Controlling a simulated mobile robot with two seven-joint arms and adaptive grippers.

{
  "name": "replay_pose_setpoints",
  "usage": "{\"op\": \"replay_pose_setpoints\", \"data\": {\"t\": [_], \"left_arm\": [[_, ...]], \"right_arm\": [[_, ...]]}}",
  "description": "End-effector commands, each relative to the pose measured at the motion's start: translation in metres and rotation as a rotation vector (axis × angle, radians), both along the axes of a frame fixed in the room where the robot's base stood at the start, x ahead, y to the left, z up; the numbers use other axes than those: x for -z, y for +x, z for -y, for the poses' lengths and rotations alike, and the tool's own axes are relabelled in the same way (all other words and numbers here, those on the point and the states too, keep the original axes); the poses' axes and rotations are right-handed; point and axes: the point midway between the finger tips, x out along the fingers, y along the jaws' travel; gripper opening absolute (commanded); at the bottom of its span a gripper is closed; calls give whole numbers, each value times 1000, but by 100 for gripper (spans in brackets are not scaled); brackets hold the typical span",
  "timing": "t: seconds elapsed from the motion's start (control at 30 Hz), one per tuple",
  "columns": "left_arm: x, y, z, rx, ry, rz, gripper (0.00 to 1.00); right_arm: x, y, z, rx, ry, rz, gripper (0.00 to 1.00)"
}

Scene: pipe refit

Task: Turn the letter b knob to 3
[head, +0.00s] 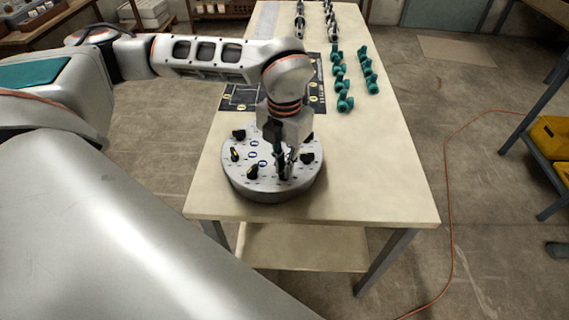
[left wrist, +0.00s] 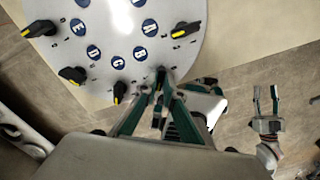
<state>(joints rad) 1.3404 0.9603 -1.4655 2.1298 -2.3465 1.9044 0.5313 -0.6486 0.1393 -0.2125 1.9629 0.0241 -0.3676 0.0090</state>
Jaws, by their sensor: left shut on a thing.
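A round grey panel (head: 240,181) with black knobs and blue letter discs sits near the front end of the table. The letter B disc (left wrist: 139,53) shows in the left wrist view. The black letter b knob (left wrist: 160,74) stands just outside it. My left gripper (head: 284,174) points down over the panel's front right part and is shut on this knob; its fingertips also show in the left wrist view (left wrist: 161,84). The fingers hide most of the knob, so its pointer setting cannot be read. My right gripper (left wrist: 265,96) is open and empty, away from the panel.
Other knobs stand close around, at letter A (left wrist: 180,31) and letter C (left wrist: 119,92). A dark marked mat (head: 240,98) lies behind the panel. Several green fittings (head: 345,103) stand farther back on the table (head: 390,180). The table's front right is clear.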

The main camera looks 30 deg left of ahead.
Motion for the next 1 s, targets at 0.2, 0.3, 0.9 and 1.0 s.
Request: {"op": "replay_pose_setpoints", "data": {"t": [0.2,0.3,0.9,1.0], "left_arm": [[-2,1,0,203,0,3,0],[-2,1,0,298,0,3,0],[-3,2,0,824,0,5,0],[-3,2,0,884,1,5,0]], "right_arm": [[-4,1,0,0,0,3,40],[-5,1,0,0,0,3,40],[-12,1,0,0,0,3,40],[-13,1,0,0,0,3,40]]}}
